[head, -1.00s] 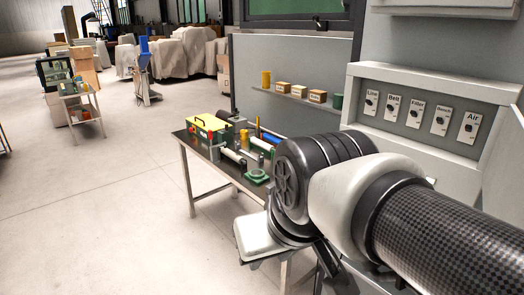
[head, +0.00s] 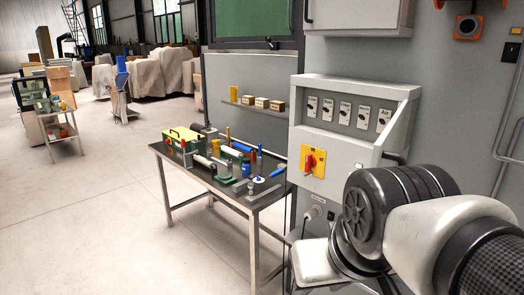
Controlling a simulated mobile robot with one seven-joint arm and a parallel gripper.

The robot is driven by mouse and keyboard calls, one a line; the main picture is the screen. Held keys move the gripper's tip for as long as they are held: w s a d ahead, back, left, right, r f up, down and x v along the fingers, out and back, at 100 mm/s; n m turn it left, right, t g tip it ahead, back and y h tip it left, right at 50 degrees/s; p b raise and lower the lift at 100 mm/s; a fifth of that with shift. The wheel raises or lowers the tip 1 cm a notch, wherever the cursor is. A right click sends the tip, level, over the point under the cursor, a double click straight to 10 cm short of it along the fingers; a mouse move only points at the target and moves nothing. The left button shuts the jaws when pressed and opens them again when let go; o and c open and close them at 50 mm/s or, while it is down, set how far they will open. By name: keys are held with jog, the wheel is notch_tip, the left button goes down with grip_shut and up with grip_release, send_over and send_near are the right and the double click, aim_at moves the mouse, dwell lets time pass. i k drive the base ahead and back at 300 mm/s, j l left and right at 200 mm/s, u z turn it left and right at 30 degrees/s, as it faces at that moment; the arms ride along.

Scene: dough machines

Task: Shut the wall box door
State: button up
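A grey wall box (head: 345,88) is on the wall right of centre in the head view. A row of labelled switches is set in its upper front, and its lower front carries a red rotary switch (head: 312,161) on a yellow plate. A dark handle (head: 393,157) is at its right side. Another grey box (head: 358,16) with a dark handle at its left is cut off by the top edge. I cannot tell which one the task means, or whether a door stands open. My arm fills the lower right; my gripper's fingers do not show.
A dark-topped table (head: 257,200) with tools and a green-yellow case (head: 184,143) stands left of the box. A shelf (head: 258,107) holds small boxes. A socket with a cable (head: 312,212) sits below the wall box. Open floor lies to the left.

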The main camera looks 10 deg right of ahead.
aim_at(399, 156)
jog(key=k+l+z, duration=0.1)
jog(key=z, duration=0.65)
jog(key=i+l+u, duration=0.25)
jog(key=l+u, duration=0.25)
jog(key=l, duration=0.25)
